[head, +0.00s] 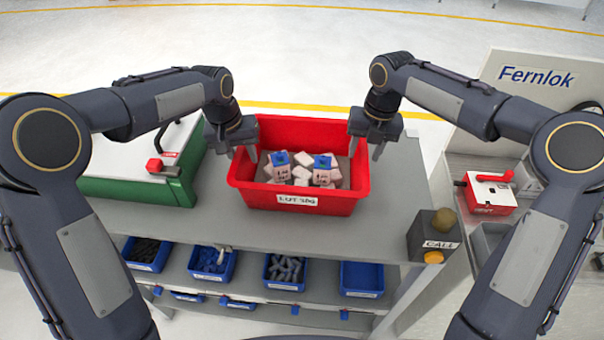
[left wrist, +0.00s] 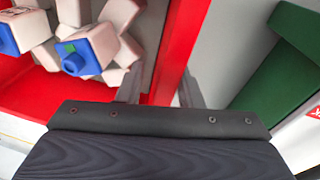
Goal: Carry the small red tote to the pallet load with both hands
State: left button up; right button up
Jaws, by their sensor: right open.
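The small red tote (head: 262,196) stands upright on the grey bench top and has a white label on its front. It holds several pale blocks, some with blue caps. My left gripper (head: 241,153) is at the tote's left wall, with its fingers apart. In the left wrist view, the fingers (left wrist: 160,90) are on either side of the red wall (left wrist: 176,45), one inside and one outside. My right gripper (head: 366,149) is open at the tote's right wall, pointing down. Whether it touches the wall is unclear. The pallet load is not in view.
A green case (head: 135,190) stands left of the tote. A call button box (head: 434,236) is at the bench's right corner. Several blue bins (head: 361,279) sit on a lower shelf. A red and white device (head: 490,196) is on the right bench.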

pick_arm(q)
jog(key=shift+w+d+f, duration=0.1)
jog(key=shift+f, duration=0.55)
jog(key=shift+w+d+f, duration=0.1)
jog(key=shift+f, duration=0.55)
pick_arm(e)
jog(key=shift+a+f, duration=0.1)
jog(key=shift+f, duration=1.2)
pick_arm(q)
jog(key=shift+c, duration=0.3)
pick_arm(e)
jog(key=shift+c, duration=0.3)
pick_arm(q)
grip_shut()
pick_arm(e)
jog(key=c, duration=0.7)
pick_arm(q)
jog(key=shift+d, duration=0.1)
pick_arm(e)
grip_shut()
pick_arm(q)
jog(key=shift+r, duration=0.1)
pick_arm(e)
jog(key=shift+a, duration=0.1)
